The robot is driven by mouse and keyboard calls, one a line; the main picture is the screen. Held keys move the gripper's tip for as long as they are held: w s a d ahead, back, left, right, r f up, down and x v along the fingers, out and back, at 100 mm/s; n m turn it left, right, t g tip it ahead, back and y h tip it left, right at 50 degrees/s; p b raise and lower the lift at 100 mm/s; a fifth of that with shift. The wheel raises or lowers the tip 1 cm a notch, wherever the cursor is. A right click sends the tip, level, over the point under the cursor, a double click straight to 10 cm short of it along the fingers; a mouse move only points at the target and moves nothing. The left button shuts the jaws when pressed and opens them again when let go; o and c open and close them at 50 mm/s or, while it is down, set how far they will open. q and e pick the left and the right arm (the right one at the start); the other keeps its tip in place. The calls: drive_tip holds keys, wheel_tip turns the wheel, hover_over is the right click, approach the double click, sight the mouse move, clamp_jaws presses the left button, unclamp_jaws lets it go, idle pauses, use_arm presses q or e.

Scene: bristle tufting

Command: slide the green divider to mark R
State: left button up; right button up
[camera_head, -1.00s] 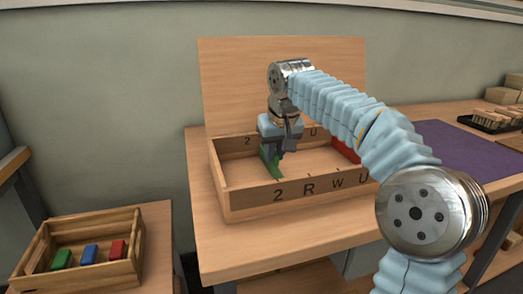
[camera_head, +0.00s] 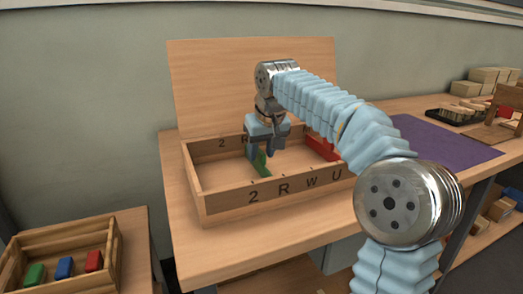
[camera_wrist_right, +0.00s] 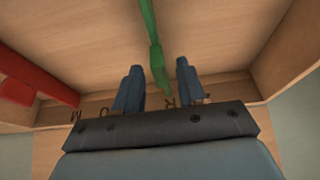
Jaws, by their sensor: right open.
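The green divider (camera_head: 260,164) stands in the wooden box, toward its left side, between the fingers of my right gripper (camera_head: 269,150). In the right wrist view the green divider (camera_wrist_right: 155,60) runs between the two open fingers (camera_wrist_right: 158,85), with a gap on each side visible. Mark R (camera_head: 284,188) is on the box's front wall, right of mark 2 (camera_head: 253,195). In the head view the divider's near end appears between 2 and R, closer to 2. The gripper hides its far part. My left gripper is not in view.
A red divider (camera_head: 322,149) stands farther right in the wooden box (camera_head: 226,209); it also shows in the wrist view (camera_wrist_right: 40,88). A crate (camera_head: 112,262) with green, blue and red blocks is at lower left. A purple mat (camera_head: 445,138) lies right of the box.

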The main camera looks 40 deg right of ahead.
drive_tip(key=p+v, duration=0.2)
drive_tip(key=v, duration=1.1)
drive_tip(key=shift+s+r+p, duration=0.15)
drive_tip(key=shift+r+p, duration=0.05)
drive_tip(key=shift+p, duration=0.2)
drive_tip(key=shift+a, duration=0.1)
